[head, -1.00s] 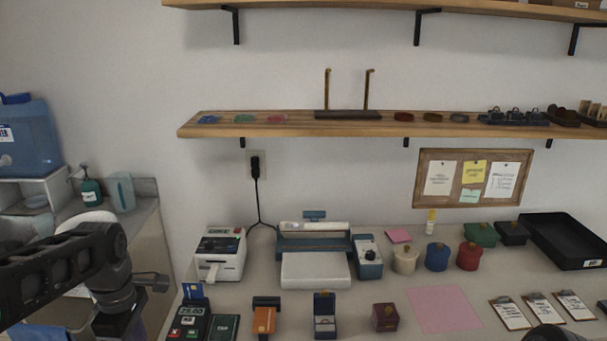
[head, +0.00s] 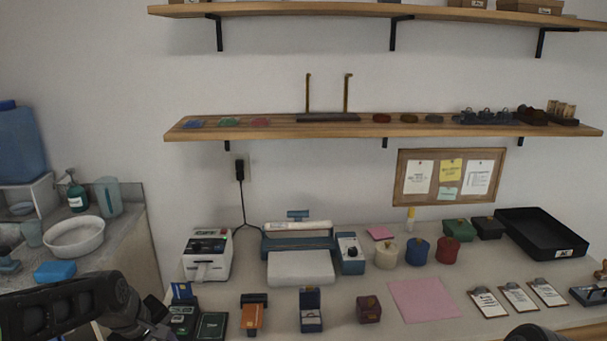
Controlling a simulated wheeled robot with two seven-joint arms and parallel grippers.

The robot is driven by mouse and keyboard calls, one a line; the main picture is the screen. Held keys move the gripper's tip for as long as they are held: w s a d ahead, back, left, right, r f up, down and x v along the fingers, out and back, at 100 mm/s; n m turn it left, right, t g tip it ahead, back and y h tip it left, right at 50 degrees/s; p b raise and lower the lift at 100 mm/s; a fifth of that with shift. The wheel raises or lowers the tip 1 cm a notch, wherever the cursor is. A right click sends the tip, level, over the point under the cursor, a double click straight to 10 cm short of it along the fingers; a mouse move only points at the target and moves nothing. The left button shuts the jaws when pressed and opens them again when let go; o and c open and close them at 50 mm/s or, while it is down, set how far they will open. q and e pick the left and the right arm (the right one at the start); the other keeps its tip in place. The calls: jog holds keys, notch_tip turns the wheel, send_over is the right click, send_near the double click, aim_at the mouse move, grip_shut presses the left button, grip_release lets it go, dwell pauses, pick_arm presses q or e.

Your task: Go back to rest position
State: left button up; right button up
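My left arm comes in from the lower left in the head view. Its gripper (head: 150,325) is low at the table's left front edge, beside the card terminal (head: 183,318). The gripper is dark and partly cut off by the bottom of the picture, so its fingers cannot be made out. Only a small dark rounded piece of my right arm shows at the bottom right edge. My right gripper is out of view.
The work table holds a label printer (head: 207,256), a blue-white machine (head: 299,266), an orange device (head: 252,317), an open ring box (head: 311,312), a maroon box (head: 369,310), a pink sheet (head: 422,300), clipboards (head: 519,297) and a black tray (head: 541,238). A sink counter stands left.

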pick_arm(q)
jog(key=s+d+f+m+h, duration=0.15)
jog(key=d+f+m, duration=0.25)
jog(key=d+f, duration=0.45)
jog(key=s+d+f+m+h, duration=0.1)
jog(key=s+d+f+m, duration=0.2)
jog(key=d+f, duration=0.55)
jog(key=s+d+f+m+g, duration=0.1)
jog(key=s+d+f+g, duration=0.1)
jog(key=s+d+f, duration=0.2)
jog(key=s+d+f+m+g, duration=0.1)
jog(key=s+d+f, duration=0.2)
jog(key=s+f, duration=0.7)
jog(key=s, duration=0.5)
jog(key=shift+s+d+m+g+h, duration=0.3)
jog(key=shift+s+d+g+h, duration=0.05)
jog(key=shift+d+g, duration=0.05)
